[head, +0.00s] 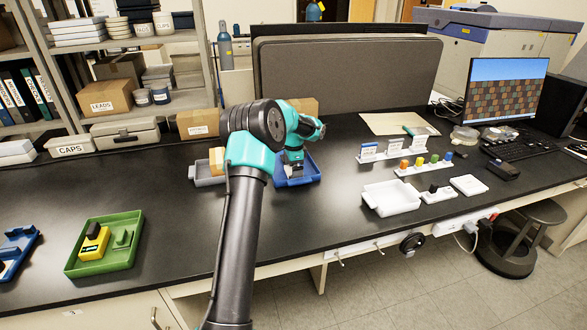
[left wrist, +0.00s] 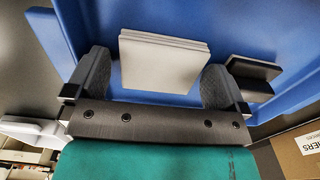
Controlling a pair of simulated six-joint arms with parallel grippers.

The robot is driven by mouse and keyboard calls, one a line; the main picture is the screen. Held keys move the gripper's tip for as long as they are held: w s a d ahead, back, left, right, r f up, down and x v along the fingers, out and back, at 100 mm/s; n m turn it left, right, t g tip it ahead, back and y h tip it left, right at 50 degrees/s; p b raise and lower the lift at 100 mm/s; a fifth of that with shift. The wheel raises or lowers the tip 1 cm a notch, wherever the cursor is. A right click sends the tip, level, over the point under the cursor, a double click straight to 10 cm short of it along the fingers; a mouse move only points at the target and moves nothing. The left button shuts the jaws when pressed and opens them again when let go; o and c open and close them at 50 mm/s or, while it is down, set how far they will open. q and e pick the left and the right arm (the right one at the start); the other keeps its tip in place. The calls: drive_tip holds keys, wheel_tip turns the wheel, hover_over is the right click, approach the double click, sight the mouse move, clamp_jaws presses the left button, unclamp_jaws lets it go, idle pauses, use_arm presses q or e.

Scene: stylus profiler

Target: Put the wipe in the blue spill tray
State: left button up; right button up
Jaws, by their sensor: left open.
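The wipe (left wrist: 165,62) is a pale grey, folded, layered pad in the left wrist view. It lies within the outline of the blue spill tray (left wrist: 205,18), between the fingers of my left gripper (left wrist: 155,66). The fingers are spread, with a gap on each side of the wipe. I cannot tell whether the wipe rests fully on the tray floor. In the head view the tray (head: 312,173) is mid-bench, and my left gripper (head: 293,169) points down into it; the wipe is hidden there. My right gripper is not in view.
A dark block (left wrist: 252,78) sits in the blue tray beside the right finger. A grey tray (head: 203,176) adjoins on the left. A green tray (head: 100,268) holds a yellow item farther left. A white tray (head: 391,197) stands to the right, with free bench between.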

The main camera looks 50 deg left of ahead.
use_arm(q)
wheel_tip(320, 180, up, 12)
drive_tip(key=shift+r, duration=0.2)
idle(0.5)
idle(0.6)
